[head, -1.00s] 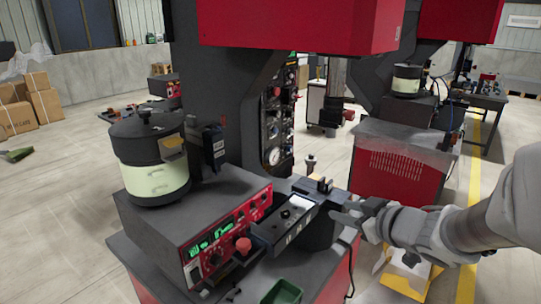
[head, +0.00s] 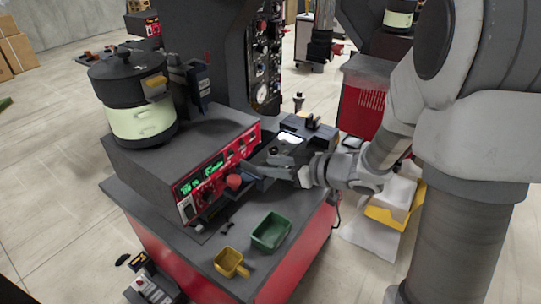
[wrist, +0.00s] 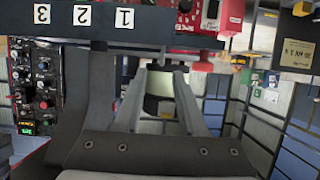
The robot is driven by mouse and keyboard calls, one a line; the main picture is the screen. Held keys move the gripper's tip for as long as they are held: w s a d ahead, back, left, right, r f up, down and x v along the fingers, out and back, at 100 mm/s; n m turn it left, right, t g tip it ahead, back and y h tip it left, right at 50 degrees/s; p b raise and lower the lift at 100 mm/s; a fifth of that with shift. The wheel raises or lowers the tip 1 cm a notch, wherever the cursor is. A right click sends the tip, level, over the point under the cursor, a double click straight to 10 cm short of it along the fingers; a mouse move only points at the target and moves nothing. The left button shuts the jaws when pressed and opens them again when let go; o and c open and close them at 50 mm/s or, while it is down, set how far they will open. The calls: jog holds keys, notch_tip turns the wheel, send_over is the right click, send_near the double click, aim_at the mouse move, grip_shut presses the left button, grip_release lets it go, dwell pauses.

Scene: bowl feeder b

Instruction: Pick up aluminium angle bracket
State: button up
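I cannot make out the aluminium angle bracket for certain in either view. A small bright flat piece (head: 289,139) lies on the dark fixture (head: 318,133) behind my gripper; I cannot tell whether it is the bracket. My gripper (head: 257,167) reaches in from the right, in front of the feeder's control panel, near the red knob (head: 234,181). In the wrist view its two fingers (wrist: 165,68) stand apart with a gap between them, and nothing shows held.
The bowl feeder (head: 140,120) stands on a grey control box (head: 180,165) at the left. A green bin (head: 271,232) and a yellow scoop-like container (head: 230,262) sit at the table's front. Small dark parts (head: 227,226) lie nearby. A red press stands behind.

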aim_at(251, 165)
jog(key=x, duration=0.6)
jog(key=shift+w+a, duration=0.1)
jog(key=shift+a, duration=0.2)
grip_shut()
dwell(1.2)
